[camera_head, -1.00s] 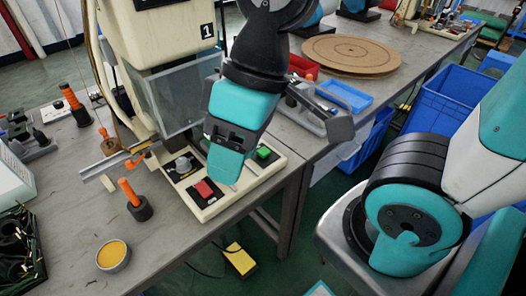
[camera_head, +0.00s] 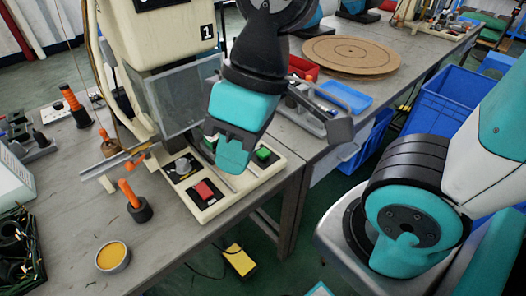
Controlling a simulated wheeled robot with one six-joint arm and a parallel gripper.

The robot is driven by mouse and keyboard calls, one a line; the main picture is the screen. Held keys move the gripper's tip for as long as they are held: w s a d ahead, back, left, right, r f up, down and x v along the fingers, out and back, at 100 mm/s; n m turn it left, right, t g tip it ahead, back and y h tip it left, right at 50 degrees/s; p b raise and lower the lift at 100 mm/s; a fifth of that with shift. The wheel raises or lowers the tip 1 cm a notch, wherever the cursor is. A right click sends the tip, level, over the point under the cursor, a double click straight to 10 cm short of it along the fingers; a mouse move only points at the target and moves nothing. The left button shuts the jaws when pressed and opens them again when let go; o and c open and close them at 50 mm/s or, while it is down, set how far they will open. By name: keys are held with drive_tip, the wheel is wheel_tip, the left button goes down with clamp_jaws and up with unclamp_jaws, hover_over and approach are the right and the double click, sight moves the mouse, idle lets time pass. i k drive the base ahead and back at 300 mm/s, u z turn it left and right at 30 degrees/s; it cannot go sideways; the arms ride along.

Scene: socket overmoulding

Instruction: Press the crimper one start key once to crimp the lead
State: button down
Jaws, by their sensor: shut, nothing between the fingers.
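The crimper (camera_head: 150,45) is a cream machine marked "1" with a clear guard (camera_head: 185,98) at its front. Its cream key panel (camera_head: 240,190) lies on the bench below the guard. Another green patch (camera_head: 210,143) shows partly behind my gripper. My gripper (camera_head: 233,162) is shut and empty, pointing down over the panel between the red key and the right green key. Whether its tip touches the panel is unclear. No lead is clearly visible at the crimper.
An orange-handled tool (camera_head: 133,197) and a round tin with yellow contents (camera_head: 112,257) stand on the bench left of the panel. A metal rail (camera_head: 105,165) juts out beside the crimper. A yellow pedal (camera_head: 240,260) lies on the floor.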

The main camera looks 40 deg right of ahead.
sight(263, 153)
drive_tip(key=z, duration=2.75)
drive_tip(key=k, duration=1)
drive_tip(key=u, duration=1.05)
drive_tip(key=i, duration=0.5)
drive_tip(key=u, duration=0.1)
